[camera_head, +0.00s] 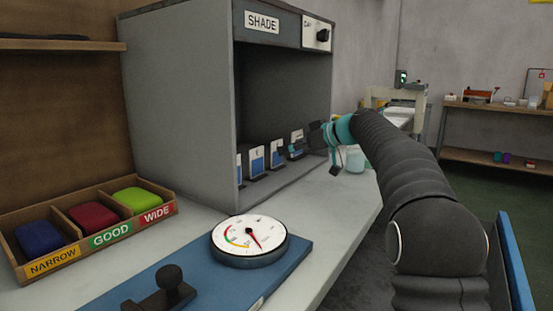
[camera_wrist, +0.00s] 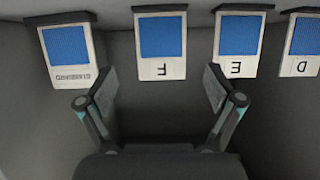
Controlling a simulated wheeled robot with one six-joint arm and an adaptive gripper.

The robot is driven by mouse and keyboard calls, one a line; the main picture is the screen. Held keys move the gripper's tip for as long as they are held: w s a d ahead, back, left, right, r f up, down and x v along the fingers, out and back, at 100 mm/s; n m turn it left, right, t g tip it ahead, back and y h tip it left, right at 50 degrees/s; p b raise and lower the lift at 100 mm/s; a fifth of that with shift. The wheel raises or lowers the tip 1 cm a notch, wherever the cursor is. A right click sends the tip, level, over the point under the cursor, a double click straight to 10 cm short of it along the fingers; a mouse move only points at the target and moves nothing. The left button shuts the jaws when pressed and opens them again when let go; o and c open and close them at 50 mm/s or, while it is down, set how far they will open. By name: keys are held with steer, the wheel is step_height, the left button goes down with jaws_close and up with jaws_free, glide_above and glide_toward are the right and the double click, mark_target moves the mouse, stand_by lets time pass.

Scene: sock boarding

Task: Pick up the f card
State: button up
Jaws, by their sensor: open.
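The F card (camera_wrist: 163,40) shows in the wrist view as a white card with a blue patch and an upside-down letter F, in a dark holder. My gripper (camera_wrist: 160,85) is open and empty. Its two fingers are spread to either side below the F card in the picture, with a gap between them and the card. In the head view my gripper (camera_head: 314,138) is at the opening of the grey cabinet (camera_head: 180,100) labelled SHADE, beside the row of cards. I cannot read the card letters in that view.
The Standard card (camera_wrist: 68,45) is left of the F card; the E card (camera_wrist: 239,40) and D card (camera_wrist: 303,45) are right. A dial gauge (camera_head: 248,240) and a wooden tray (camera_head: 100,247) with coloured bundles are on the table. The cabinet walls enclose the cards.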

mark_target(277, 166)
steer(key=shift+p+x, duration=0.45)
steer(key=shift+x, duration=2.3)
steer(key=shift+s+r, duration=0.1)
steer(key=c, duration=1)
